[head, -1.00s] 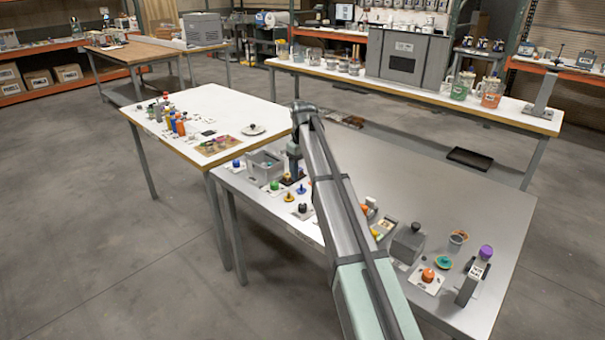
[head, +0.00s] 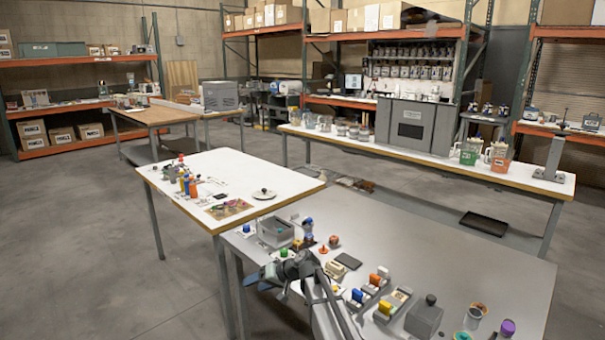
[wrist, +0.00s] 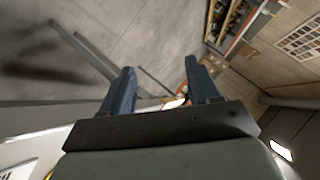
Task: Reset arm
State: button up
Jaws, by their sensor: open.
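My arm is folded low over the near left part of the grey table (head: 400,235) in the head view. My gripper (head: 262,282) points left, out at the table's left edge. In the wrist view my gripper (wrist: 162,85) shows two blue fingers standing wide apart with nothing between them. Past the fingers lie the concrete floor and shelving, tilted in the picture. The arm hides part of the small items at the table's left edge.
Nearby on the grey table stand a grey bin (head: 275,232), a dark grey block-shaped container (head: 424,318) and several small coloured parts. A white-topped table (head: 235,170) adjoins at the left.

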jog(key=s+d+f+m+g+h, duration=0.1)
jog(key=s+d+f+h, duration=0.1)
jog(key=s+d+f, duration=0.55)
jog(key=s+d+f+m+g+h, duration=0.1)
jog(key=s+d+f, duration=0.2)
jog(key=s+f, duration=0.85)
jog(key=s+d+f+m+g+h, duration=0.15)
jog(key=s+d+f, duration=0.4)
jog(key=f, duration=0.75)
jog(key=s+d+f+g+h, duration=0.2)
jog(key=s+d, duration=0.3)
jog(key=s, duration=0.5)
jog(key=s+d+f+g+h, duration=0.2)
jog(key=s+d+f, duration=0.2)
jog(key=s, duration=0.7)
jog(key=s+d+f+g+h, duration=0.2)
jog(key=s+d, duration=0.4)
jog(key=s, duration=0.5)
jog(key=shift+d+f, duration=0.25)
jog(key=shift+f, duration=0.4)
